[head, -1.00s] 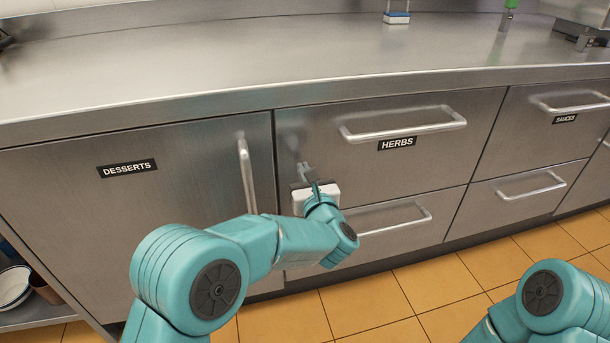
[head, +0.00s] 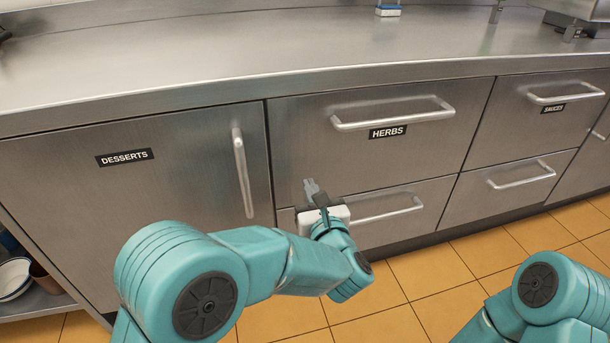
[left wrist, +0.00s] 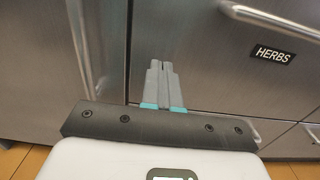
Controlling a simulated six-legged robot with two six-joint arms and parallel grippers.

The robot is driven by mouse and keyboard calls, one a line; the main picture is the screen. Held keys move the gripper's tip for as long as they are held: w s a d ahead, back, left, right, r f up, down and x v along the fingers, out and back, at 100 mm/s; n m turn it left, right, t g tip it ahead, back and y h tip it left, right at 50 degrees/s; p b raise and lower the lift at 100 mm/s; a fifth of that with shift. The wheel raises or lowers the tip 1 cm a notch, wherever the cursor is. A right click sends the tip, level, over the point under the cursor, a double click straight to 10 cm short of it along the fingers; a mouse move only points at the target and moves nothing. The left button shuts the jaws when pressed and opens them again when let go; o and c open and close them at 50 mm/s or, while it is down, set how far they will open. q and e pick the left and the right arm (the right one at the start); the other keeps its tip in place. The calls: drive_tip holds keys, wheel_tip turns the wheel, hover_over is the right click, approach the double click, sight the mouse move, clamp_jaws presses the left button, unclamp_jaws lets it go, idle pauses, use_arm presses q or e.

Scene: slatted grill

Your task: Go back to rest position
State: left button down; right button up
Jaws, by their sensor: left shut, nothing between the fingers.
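My left gripper (head: 311,187) is in front of the steel drawer fronts, below and left of the HERBS drawer handle (head: 393,115). Its fingers are together and empty; they also show closed in the left wrist view (left wrist: 158,84). The HERBS drawer (head: 300,135) and the DESSERTS door (head: 130,215) are closed. Of my right arm, only a teal joint shows at the lower right of the head view; its gripper is out of view.
The steel counter (head: 260,55) runs across the top, with a blue and white block (head: 387,11) near its back. The DESSERTS door handle (head: 243,172) and the lower drawer handle (head: 388,212) stick out near my left gripper. Orange floor tiles (head: 430,280) are bare.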

use_arm(q)
drive_tip(key=a+f+n+g+y, duration=0.1)
drive_tip(key=a+f+g, duration=0.1)
drive_tip(key=a+f, duration=0.4)
drive_tip(key=a+f+g+y, duration=0.1)
drive_tip(key=a+f, duration=0.2)
drive_tip(key=a, duration=0.5)
drive_tip(key=s+a+f+m+g+h, duration=0.1)
drive_tip(key=s+a+f+m, duration=0.15)
drive_tip(key=f, duration=0.35)
drive_tip(key=s+a+f+m+g+h, duration=0.1)
drive_tip(key=a+f+m+g, duration=0.1)
drive_tip(key=a+f+m, duration=0.3)
drive_tip(key=s+d+f+m+g+h, duration=0.3)
drive_tip(key=s+f+m+h, duration=0.1)
drive_tip(key=s+f+m, duration=0.45)
drive_tip(key=s+d+f+m+g+h, duration=0.3)
drive_tip(key=s+f+m, duration=0.4)
drive_tip(key=s, duration=0.2)
drive_tip(key=s+d+m+g+h, duration=0.35)
drive_tip(key=s+d+m, duration=0.4)
drive_tip(key=m, duration=0.75)
wheel_tip(320, 180, up, 32)
drive_tip(key=s+a+g+p, duration=0.1)
drive_tip(key=s+p, duration=0.1)
drive_tip(key=p, duration=3)
drive_tip(key=shift+s+f+m, duration=0.25)
drive_tip(key=shift+s+m, duration=0.15)
